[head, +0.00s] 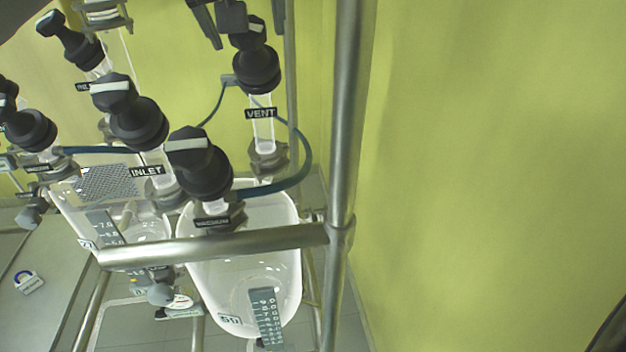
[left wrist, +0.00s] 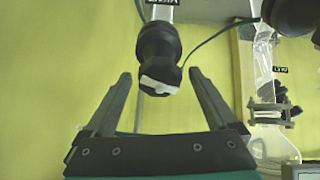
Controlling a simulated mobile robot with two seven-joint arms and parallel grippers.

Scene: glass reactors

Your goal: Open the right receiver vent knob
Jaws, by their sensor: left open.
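The right receiver vent knob (head: 254,62) is black with a pale bar across its top. It sits on a clear neck with a VENT label (head: 261,113), above the right glass receiver (head: 275,212). My left gripper (head: 248,38) is open, with one finger on each side of the knob's top. In the left wrist view, the knob (left wrist: 158,62) hangs between the spread fingertips of the left gripper (left wrist: 159,76), with gaps on both sides. No contact shows. My right gripper is not in view.
The black VACUUM knob (head: 198,162) and INLET knob (head: 130,112) stand nearer and to the left. A blue hose (head: 307,160) curves beside the vent neck. A metal frame post (head: 348,120) stands just right. The area beyond it shows bare yellow wall (head: 490,150).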

